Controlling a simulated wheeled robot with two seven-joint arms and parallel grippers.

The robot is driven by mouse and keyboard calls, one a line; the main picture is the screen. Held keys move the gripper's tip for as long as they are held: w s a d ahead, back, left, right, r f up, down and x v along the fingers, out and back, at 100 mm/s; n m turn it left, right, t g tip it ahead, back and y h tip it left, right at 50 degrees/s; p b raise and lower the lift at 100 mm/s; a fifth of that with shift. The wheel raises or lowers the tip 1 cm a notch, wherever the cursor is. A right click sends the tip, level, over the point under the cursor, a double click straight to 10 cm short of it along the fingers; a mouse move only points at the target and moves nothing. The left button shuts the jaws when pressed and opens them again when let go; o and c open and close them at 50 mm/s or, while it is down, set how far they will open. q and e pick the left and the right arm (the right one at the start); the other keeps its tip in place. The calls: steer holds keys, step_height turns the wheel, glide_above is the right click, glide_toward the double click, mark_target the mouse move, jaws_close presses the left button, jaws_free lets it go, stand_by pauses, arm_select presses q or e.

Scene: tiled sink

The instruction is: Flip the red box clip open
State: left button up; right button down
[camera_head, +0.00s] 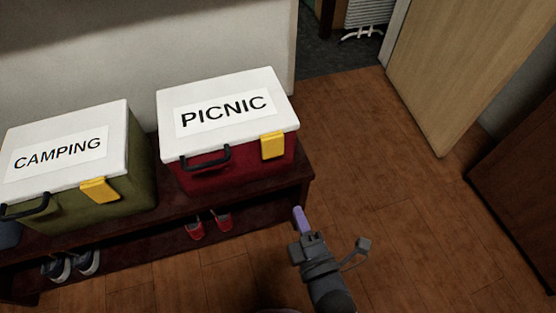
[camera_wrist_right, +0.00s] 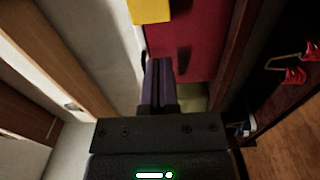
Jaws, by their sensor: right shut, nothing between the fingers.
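The red box (camera_head: 222,173) has a white lid labelled PICNIC (camera_head: 225,108) and stands on the dark bench. Its yellow clip (camera_head: 272,146) is on the front right, lying against the lid edge and the red front. My right gripper (camera_head: 299,216) is shut and empty, in front of and below the clip, apart from it. In the right wrist view, the shut fingers (camera_wrist_right: 159,72) point toward the red front (camera_wrist_right: 191,42), with the yellow clip (camera_wrist_right: 150,10) at the top edge. My left gripper is not in view.
A green box labelled CAMPING (camera_head: 136,167) with a yellow clip (camera_head: 100,190) stands left of the red box. Red shoes (camera_head: 209,226) and dark shoes (camera_head: 72,265) sit on the shelf below the bench top (camera_head: 300,180). The wooden floor (camera_head: 410,220) to the right is clear.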

mark_target(274, 153)
steer(key=b+x, duration=0.2)
steer(key=x, duration=0.2)
steer(key=b+x, duration=0.2)
steer(key=x, duration=0.2)
steer(key=b+x, duration=0.2)
steer(key=x, duration=0.2)
steer(key=shift+w+f, duration=0.35)
steer(key=shift+w+a+r, duration=0.15)
steer(key=shift+w+a, duration=0.05)
steer(key=shift+w, duration=0.2)
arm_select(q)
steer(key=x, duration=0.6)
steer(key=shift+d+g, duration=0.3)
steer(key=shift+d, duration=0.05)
arm_select(e)
steer(key=shift+r, duration=0.1)
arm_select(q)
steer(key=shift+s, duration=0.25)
